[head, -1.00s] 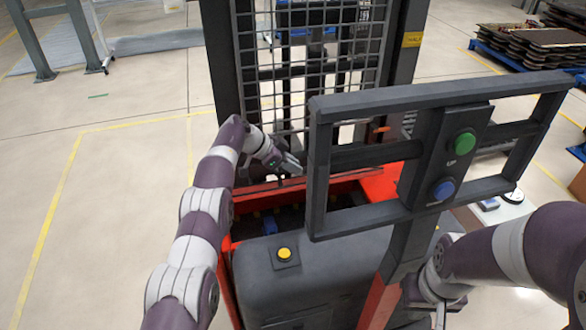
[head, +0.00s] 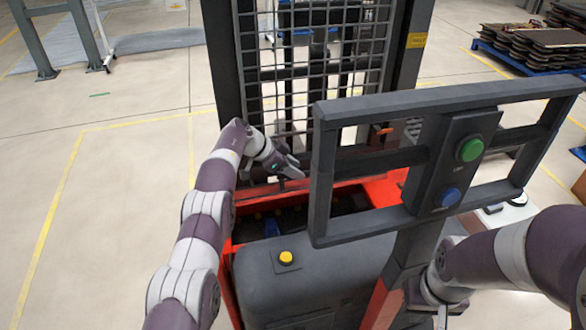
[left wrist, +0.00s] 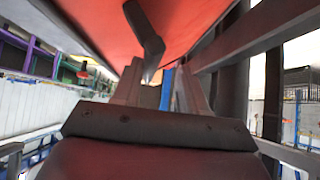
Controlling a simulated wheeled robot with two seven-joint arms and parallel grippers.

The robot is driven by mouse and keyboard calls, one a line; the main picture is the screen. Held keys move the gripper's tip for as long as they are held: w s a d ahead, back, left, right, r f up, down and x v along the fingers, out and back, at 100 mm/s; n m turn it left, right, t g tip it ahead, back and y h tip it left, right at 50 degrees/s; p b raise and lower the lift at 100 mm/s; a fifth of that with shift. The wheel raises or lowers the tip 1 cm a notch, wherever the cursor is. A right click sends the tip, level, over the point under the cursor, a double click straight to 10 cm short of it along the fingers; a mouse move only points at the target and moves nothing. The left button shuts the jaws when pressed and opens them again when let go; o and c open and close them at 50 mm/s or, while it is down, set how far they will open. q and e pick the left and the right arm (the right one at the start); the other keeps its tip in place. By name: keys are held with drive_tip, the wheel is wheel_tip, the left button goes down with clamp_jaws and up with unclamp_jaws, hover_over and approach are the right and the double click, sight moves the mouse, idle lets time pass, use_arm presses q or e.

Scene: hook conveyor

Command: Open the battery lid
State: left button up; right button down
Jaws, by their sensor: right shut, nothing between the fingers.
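The red battery lid (head: 262,199) stands raised at the back of the battery compartment, below the mast. The compartment (head: 290,219) is open, with small yellow spots and a blue part inside. My left gripper (head: 292,173) is at the lid's upper edge. In the left wrist view, the left gripper (left wrist: 160,80) has its fingers apart, below a red surface (left wrist: 205,25). A dark bent bar (left wrist: 147,38) reaches down near the fingertips; contact is unclear. My right gripper (head: 441,312) is shut and empty at lower right, partly hidden.
A dark frame panel with a green button (head: 469,150) and a blue button (head: 447,196) stands right of the compartment. The grey cover (head: 320,283) in front carries a yellow button (head: 286,257). The mesh mast (head: 320,60) rises behind. Open floor lies left.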

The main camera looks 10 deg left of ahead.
use_arm(q)
drive_tip(key=shift+r, duration=0.15)
drive_tip(key=shift+a+r, duration=0.25)
drive_tip(key=shift+r, duration=0.15)
drive_tip(key=v, duration=1.1)
drive_tip(key=shift+s+a+r+b, duration=0.2)
drive_tip(key=shift+s+a+b, duration=0.05)
drive_tip(key=shift+s+b, duration=0.1)
drive_tip(key=shift+w, duration=0.1)
